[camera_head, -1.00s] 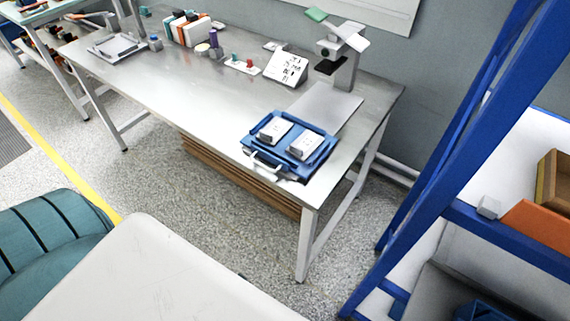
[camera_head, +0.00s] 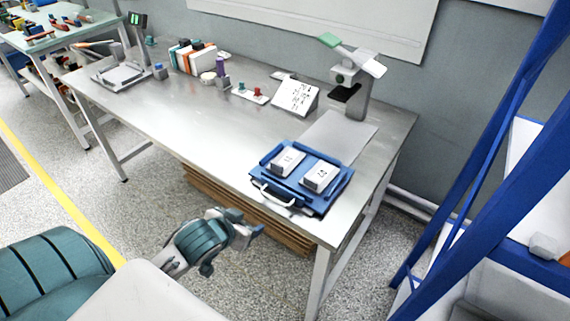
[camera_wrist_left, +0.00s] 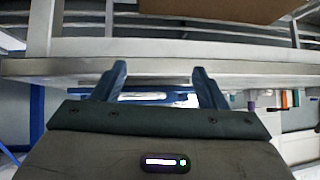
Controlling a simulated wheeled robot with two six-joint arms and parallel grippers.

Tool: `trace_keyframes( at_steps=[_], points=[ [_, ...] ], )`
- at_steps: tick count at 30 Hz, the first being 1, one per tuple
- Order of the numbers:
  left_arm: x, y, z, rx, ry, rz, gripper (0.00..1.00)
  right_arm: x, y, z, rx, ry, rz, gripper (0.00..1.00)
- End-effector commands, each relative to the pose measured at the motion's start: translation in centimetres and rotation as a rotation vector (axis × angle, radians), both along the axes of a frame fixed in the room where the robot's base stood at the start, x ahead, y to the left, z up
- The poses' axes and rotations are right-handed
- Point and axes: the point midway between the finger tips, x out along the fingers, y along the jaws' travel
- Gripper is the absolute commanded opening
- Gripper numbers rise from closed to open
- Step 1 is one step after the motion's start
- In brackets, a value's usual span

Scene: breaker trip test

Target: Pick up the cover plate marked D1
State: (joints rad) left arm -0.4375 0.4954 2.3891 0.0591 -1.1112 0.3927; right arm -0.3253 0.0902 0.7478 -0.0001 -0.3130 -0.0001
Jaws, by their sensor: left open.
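Two pale grey box-shaped pieces, a left one (camera_head: 287,162) and a right one (camera_head: 320,176), sit side by side on a blue tray (camera_head: 262,186) at the bench's near right corner. Both carry small dark markings, too small to read, so I cannot tell which is D1. My left gripper (camera_head: 252,228) is in front of the bench's front edge, left of and nearer than the tray, apart from both pieces. In the left wrist view its two blue fingers (camera_wrist_left: 160,78) are spread with nothing between them. My right gripper is not in view.
The metal bench (camera_head: 190,120) has clear room left of the tray. Behind the tray are a grey mat (camera_head: 345,130) and a microscope-like stand (camera_head: 352,85). A white sign (camera_head: 295,95) stands nearby. A blue rack post (camera_head: 470,150) rises on the right.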

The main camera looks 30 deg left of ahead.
Motion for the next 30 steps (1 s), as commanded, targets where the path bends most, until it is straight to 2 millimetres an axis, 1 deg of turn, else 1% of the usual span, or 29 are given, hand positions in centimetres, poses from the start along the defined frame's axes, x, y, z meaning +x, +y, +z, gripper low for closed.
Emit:
trace_keyframes(
  at_steps=[1,3,6,9,11,14,24,30],
  points=[
    [1.6,0.7,1.4,-0.001,-0.061,-0.013,0.66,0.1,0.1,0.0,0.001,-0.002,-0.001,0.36],
    [3.6,1.3,3.2,-0.022,-0.144,-0.03,0.66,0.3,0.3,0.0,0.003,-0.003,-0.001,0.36],
    [5.8,1.9,5.6,-0.058,-0.24,-0.058,0.66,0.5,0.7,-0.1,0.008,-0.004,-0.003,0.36],
    [7.0,2.2,7.2,-0.083,-0.296,-0.078,0.66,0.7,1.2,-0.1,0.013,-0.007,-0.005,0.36],
    [7.5,2.3,7.7,-0.094,-0.316,-0.086,0.66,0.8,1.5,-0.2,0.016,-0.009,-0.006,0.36],
    [8.3,2.3,7.9,-0.105,-0.331,-0.089,0.66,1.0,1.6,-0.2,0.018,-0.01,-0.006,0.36],
    [12.2,2.1,6.2,-0.108,-0.33,-0.087,0.66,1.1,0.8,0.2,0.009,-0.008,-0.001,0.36],
    [13.2,2.1,5.8,-0.105,-0.329,-0.089,0.66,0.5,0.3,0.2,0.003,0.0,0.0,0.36]
  ],
)
